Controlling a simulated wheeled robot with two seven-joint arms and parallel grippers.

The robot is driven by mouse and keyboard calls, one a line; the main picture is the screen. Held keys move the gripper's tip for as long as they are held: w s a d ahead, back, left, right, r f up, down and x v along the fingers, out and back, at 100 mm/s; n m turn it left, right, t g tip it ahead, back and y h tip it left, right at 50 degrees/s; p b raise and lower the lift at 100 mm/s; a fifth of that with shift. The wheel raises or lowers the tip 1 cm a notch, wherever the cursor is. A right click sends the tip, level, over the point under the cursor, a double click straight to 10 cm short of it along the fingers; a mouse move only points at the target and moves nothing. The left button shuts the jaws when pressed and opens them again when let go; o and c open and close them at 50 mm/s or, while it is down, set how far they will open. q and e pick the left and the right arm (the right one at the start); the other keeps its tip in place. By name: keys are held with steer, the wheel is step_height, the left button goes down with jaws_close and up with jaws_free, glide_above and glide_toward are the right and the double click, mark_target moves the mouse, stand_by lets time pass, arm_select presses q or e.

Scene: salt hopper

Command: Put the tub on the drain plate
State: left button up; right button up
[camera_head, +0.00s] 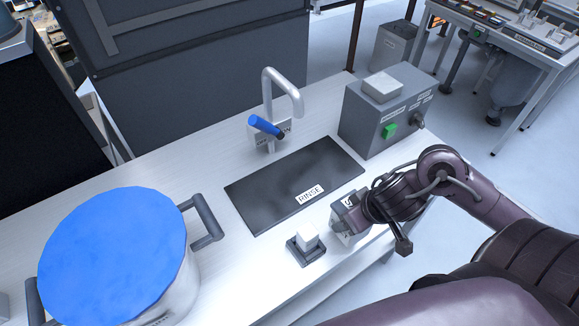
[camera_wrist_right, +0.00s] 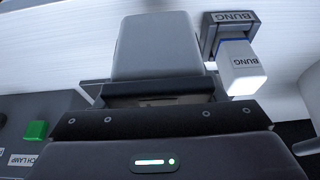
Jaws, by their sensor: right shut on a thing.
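My right gripper (camera_head: 348,212) is shut on a light grey box-like thing, which I take to be the tub (camera_wrist_right: 155,45). In the head view the tub (camera_head: 342,236) shows only partly below the jaws, at the front edge of the counter. The drain plate, which I take to be the dark flat plate marked RINSE (camera_head: 285,185), lies bare to the left of and beyond the gripper. The tub is beside this plate, not over it. I cannot tell whether the tub touches the counter. My left gripper is not in view.
A white bung (camera_head: 307,236) on a dark base stands just left of the gripper. A large blue-topped pot (camera_head: 115,250) with handles fills the lower left. A tap (camera_head: 270,100) stands behind the plate. A grey control box (camera_head: 385,115) with a green button stands at the right.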

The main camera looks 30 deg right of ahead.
mark_target(345, 201)
steer(key=shift+w, duration=0.3)
steer(key=w, duration=0.1)
steer(key=w+p, duration=0.1)
steer(key=w, duration=0.1)
steer(key=shift+w+a+r, duration=0.25)
steer(key=shift+r, duration=0.1)
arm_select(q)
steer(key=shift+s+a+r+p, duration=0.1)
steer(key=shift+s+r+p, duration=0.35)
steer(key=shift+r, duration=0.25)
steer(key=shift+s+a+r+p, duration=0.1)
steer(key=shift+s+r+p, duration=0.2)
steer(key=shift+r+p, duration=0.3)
arm_select(e)
steer(key=shift+w+a+f, duration=0.35)
steer(key=shift+w+f, duration=0.3)
steer(key=shift+w, duration=1.7)
steer(key=shift+w+a+f, duration=0.3)
steer(key=shift+w+f, duration=0.4)
steer(key=shift+w, duration=1.7)
steer(key=shift+w+a+f, duration=0.35)
steer(key=shift+w+f, duration=0.3)
steer(key=shift+w, duration=1.7)
steer(key=o, duration=1.2)
steer(key=shift+s+f, duration=0.1)
steer(key=shift+f, duration=0.05)
